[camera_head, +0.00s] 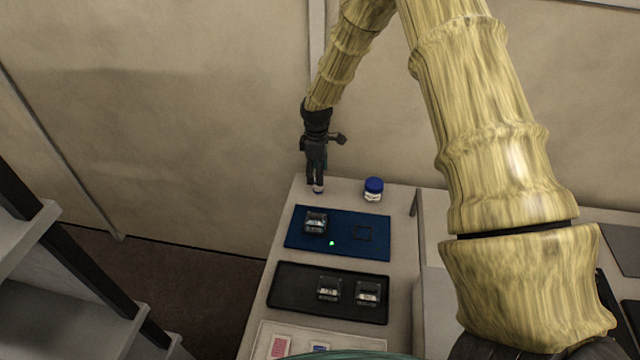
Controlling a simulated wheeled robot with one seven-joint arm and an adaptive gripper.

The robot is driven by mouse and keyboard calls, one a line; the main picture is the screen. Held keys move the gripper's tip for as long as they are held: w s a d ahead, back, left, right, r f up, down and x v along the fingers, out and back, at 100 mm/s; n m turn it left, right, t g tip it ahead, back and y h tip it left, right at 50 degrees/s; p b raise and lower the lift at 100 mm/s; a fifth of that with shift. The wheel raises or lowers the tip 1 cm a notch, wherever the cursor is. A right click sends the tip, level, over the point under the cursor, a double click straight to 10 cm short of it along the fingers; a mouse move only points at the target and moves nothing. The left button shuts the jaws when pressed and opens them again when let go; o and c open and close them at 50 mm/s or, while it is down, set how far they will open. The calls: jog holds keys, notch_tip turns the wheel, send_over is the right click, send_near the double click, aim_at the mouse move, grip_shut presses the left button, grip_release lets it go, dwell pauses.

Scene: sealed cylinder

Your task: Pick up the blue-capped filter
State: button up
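A small clear container with a blue cap (374,189) stands upright at the back of the bench, right of my gripper. I cannot tell if it is the filter named in the task. My gripper (317,184) points down over the back left corner of the bench, apart from this container. Its fingers look close together. A tiny pale thing with a dark bluish edge (319,190) shows at the fingertips. I cannot tell whether it is held, stands below them, or is part of them.
A blue mat (375,248) carries a dark-framed clear block (316,222), a square outline and a green dot. A black tray (292,300) holds two similar blocks (328,290). A pale tray (262,345) lies in front. My arm covers the right side.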

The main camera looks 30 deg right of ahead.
jog(key=shift+w+a+f, duration=0.1)
jog(key=shift+w+f, duration=0.1)
jog(key=shift+f, duration=0.2)
jog(key=shift+f+p, duration=0.3)
jog(key=shift+p, duration=0.05)
jog(key=shift+d+f+p, duration=0.4)
jog(key=shift+f+p, duration=0.15)
jog(key=shift+f, duration=0.05)
jog(key=shift+d+f+p, duration=0.1)
jog(key=shift+f+p, duration=0.45)
jog(key=shift+f, duration=1.05)
jog(key=c, duration=1)
